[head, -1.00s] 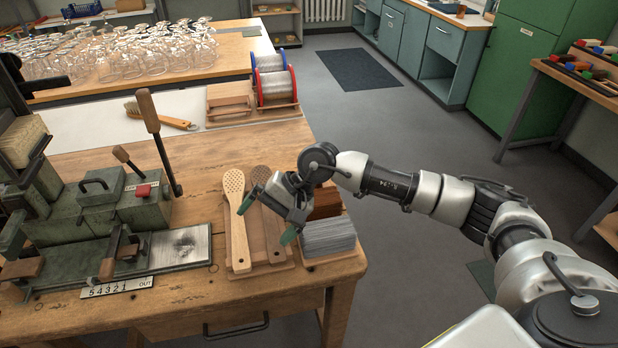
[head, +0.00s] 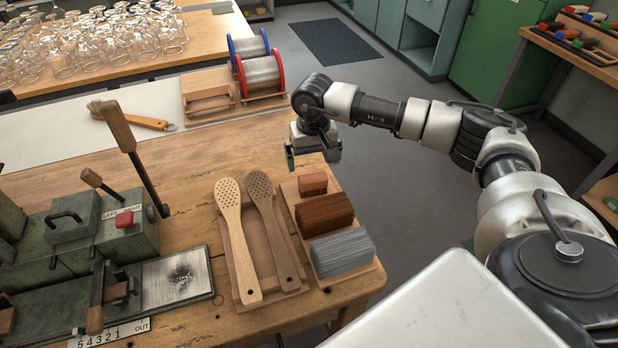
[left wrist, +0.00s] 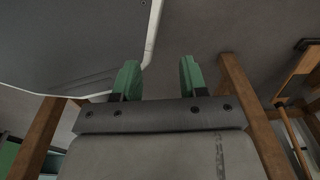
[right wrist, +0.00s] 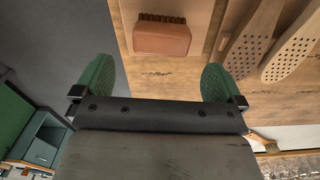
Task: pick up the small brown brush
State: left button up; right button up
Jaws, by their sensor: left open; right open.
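The small brown brush (head: 312,184) lies in a wooden tray, behind a larger dark brown bristle block (head: 324,213) and a grey one (head: 342,250). In the right wrist view the brush (right wrist: 162,37) shows as a reddish-brown block with a row of dark bristles along its upper edge. My right gripper (head: 309,157) is open and empty, just beyond the brush and above the table's right edge. The brush shows ahead of and between its green fingers (right wrist: 155,80). My left gripper (left wrist: 155,80) is open and empty in the left wrist view and out of the head view.
Two perforated wooden paddles (head: 238,240) lie left of the brush tray. A green press with levers (head: 100,225) stands at the left. Wire spools (head: 262,72) and a long-handled brush (head: 135,119) lie farther back. Bare wood lies between press and paddles.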

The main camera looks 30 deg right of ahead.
aim_at(313, 176)
jog(key=shift+s+f, duration=0.2)
jog(key=shift+f, duration=1.1)
jog(key=f, duration=0.2)
jog(key=f+p, duration=0.1)
jog(key=f, duration=0.1)
jog(key=shift+s+a+f, duration=0.1)
jog(key=shift+a+f, duration=0.1)
jog(key=shift+f, duration=0.35)
pick_arm(q)
jog(key=shift+s+r, duration=0.3)
jog(key=shift+r, duration=0.5)
jog(key=shift+s, duration=0.1)
pick_arm(e)
jog(key=shift+c, duration=0.2)
jog(key=shift+c, duration=1.2)
jog(key=c, duration=0.6)
pick_arm(q)
jog(key=shift+s, duration=0.35)
